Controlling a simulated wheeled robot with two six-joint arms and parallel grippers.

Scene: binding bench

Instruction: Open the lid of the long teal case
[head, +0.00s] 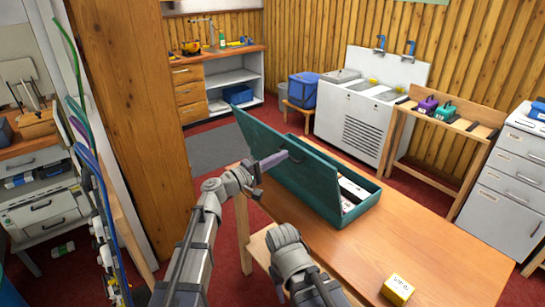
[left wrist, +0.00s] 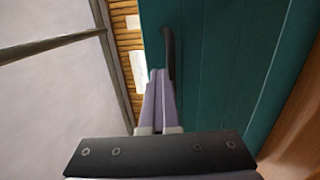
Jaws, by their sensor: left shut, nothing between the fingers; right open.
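The long teal case (head: 362,208) lies on the wooden table, with its lid (head: 300,178) raised steeply along its left side. Pale contents show inside the near end; the raised lid hides much of the interior. My left gripper (head: 275,160) is shut and empty at the outer side of the lid. In the left wrist view, its closed lilac fingers (left wrist: 160,85) are beside the teal lid (left wrist: 225,60) and close to its dark handle (left wrist: 169,50); I cannot tell whether they touch. My right gripper (head: 288,248) is open, low over the table's left edge, apart from the case.
A small yellow box (head: 397,289) lies on the near part of the wooden table (head: 430,245). The tabletop right of the case is clear. A tall wooden panel (head: 130,120) stands to the left. A bench (head: 440,118) with coloured items is behind at right.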

